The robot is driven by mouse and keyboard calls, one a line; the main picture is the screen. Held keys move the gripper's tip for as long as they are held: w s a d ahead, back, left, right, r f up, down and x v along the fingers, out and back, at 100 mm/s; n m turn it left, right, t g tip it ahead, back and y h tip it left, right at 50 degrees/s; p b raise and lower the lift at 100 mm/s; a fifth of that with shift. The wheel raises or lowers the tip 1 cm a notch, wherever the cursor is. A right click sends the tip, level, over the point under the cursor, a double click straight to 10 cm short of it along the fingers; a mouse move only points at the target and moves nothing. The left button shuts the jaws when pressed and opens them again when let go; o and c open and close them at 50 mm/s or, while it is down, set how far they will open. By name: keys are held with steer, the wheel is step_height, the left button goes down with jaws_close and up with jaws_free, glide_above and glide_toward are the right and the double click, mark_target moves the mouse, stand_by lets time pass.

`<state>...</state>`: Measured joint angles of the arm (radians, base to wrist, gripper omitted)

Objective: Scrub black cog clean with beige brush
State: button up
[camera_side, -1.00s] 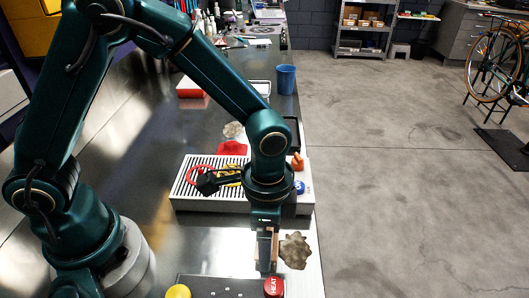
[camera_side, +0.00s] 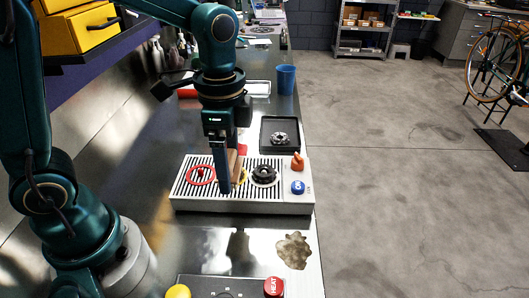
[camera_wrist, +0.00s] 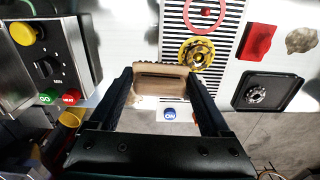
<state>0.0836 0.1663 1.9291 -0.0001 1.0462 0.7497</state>
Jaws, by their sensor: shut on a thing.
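My gripper (camera_side: 228,188) is shut on the beige brush (camera_side: 236,163), low over the slatted white tray (camera_side: 240,207). The brush spans between the fingers in the wrist view (camera_wrist: 160,78). The black cog (camera_side: 264,174) lies on the slats just right of my gripper in the side view, apart from the fingers. Whether the brush touches anything is hidden.
An orange knob (camera_side: 297,162) and blue button (camera_side: 298,187) are at the tray's right end. A dark cog (camera_side: 279,138) sits in a black dish behind. A brown patch (camera_side: 293,250) lies in front.

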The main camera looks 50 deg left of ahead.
steer(key=shift+a+r, duration=0.5)
steer(key=shift+a, duration=0.15)
step_height(320, 180, up, 4)
glide_above(263, 177)
steer(key=shift+f, duration=4.6)
steer(key=shift+w+a+r, duration=0.25)
steer(key=shift+w+r, duration=0.05)
steer(key=shift+r, duration=0.05)
steer(key=shift+c, duration=0.7)
steer(key=shift+w+a+f, duration=0.15)
steer(key=shift+w+a, duration=1.05)
steer(key=shift+s+d, duration=1.4)
steer(key=shift+d, duration=0.05)
steer(key=shift+w+a, duration=1.3)
steer(key=shift+a, duration=0.05)
steer(key=shift+w, duration=0.1)
step_height(263, 177, up, 8)
